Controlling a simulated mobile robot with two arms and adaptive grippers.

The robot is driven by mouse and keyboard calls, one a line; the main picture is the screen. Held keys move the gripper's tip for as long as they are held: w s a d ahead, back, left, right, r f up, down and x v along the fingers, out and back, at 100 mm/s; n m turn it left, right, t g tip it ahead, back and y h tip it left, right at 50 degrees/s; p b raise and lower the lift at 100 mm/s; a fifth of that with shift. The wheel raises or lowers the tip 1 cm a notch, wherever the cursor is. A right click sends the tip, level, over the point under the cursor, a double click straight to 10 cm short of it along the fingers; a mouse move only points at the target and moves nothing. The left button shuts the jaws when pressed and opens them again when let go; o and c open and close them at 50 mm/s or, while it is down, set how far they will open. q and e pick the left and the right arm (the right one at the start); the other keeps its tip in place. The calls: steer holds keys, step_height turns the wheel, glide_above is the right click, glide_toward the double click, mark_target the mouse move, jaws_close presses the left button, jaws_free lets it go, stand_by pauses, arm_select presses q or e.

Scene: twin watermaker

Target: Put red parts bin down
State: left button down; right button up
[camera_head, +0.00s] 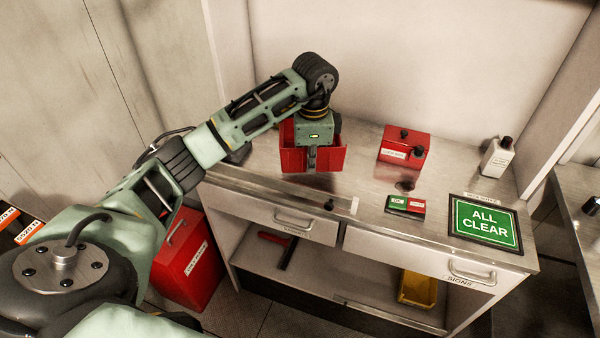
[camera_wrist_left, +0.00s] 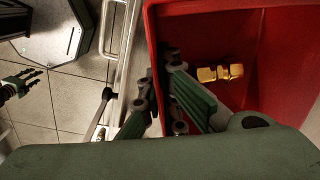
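The red parts bin (camera_head: 293,158) is at the back left of the metal counter, under my left gripper (camera_head: 311,158). In the left wrist view the red bin (camera_wrist_left: 228,28) is open, with a brass fitting (camera_wrist_left: 220,73) inside. One finger of my left gripper (camera_wrist_left: 160,100) is inside the bin and the other is outside, pinching the near wall. I cannot tell whether the bin's bottom touches the counter. A dark jointed part at the left edge of the left wrist view may be my right gripper (camera_wrist_left: 20,84); its state is unclear.
The counter (camera_head: 350,190) has free room before the bin. A red cabinet (camera_head: 188,262) is below left.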

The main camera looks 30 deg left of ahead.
mark_target(300, 169)
arm_select(q)
steer(key=shift+s+a+f, duration=0.2)
steer(key=shift+a+f, duration=0.2)
steer(key=shift+a, duration=0.25)
steer(key=shift+s+a+f, duration=0.2)
steer(key=shift+a+f, duration=0.2)
steer(key=shift+a, duration=0.2)
step_height(300, 169, down, 3)
steer(key=shift+f+p, duration=0.15)
steer(key=shift+p, duration=0.65)
steer(key=shift+f, duration=0.4)
steer(key=shift+f, duration=0.1)
steer(key=c, duration=2)
jaws_free()
